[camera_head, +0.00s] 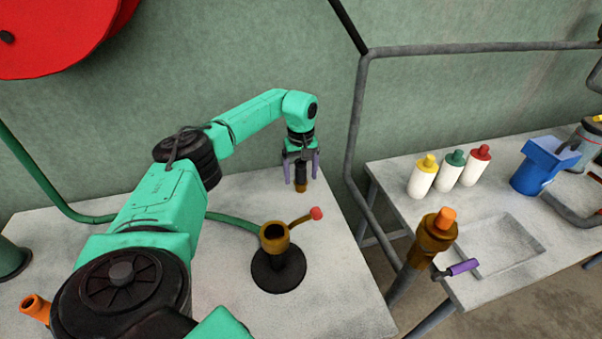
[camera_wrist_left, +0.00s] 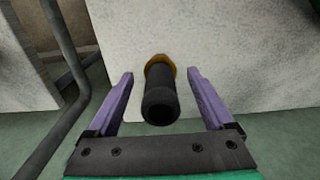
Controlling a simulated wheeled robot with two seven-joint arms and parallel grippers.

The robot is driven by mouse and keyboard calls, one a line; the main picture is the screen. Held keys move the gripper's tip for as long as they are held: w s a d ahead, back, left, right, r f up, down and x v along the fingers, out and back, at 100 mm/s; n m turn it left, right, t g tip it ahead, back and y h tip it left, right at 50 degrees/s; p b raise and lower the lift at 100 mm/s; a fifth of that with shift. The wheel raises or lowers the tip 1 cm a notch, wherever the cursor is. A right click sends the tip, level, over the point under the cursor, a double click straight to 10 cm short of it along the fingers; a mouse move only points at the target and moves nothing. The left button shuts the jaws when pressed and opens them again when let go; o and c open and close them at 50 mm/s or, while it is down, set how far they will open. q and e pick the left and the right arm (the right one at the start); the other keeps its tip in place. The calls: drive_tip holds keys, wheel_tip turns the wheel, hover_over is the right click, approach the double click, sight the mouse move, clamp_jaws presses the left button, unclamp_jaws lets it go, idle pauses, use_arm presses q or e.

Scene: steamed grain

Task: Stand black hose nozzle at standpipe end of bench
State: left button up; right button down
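The black hose nozzle (camera_head: 300,179) stands upright on the left bench (camera_head: 345,290), near its back right corner, with a brass-coloured collar at its lower end. It also shows in the left wrist view (camera_wrist_left: 160,100), black end towards the camera. My left gripper (camera_head: 301,176) is above it, pointing down, with its purple fingers open on either side. The left wrist view shows a gap between each finger and the nozzle. A brass pipe fitting (camera_head: 275,232) with a red-tipped lever stands on a round black base nearer the front. My right gripper is not in view.
An orange-ended nozzle (camera_head: 36,307) is at the left, partly behind my arm. A green hose (camera_head: 232,220) runs along the bench. A grey pipe (camera_head: 354,130) rises past the right edge. The right bench holds several bottles (camera_head: 448,172) and a blue container (camera_head: 538,167).

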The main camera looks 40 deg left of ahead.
use_arm(q)
drive_tip(key=shift+r, duration=0.15)
wheel_tip(320, 180, up, 12)
drive_tip(key=shift+f+b, duration=0.1)
drive_tip(key=shift+b, duration=0.3)
idle(0.3)
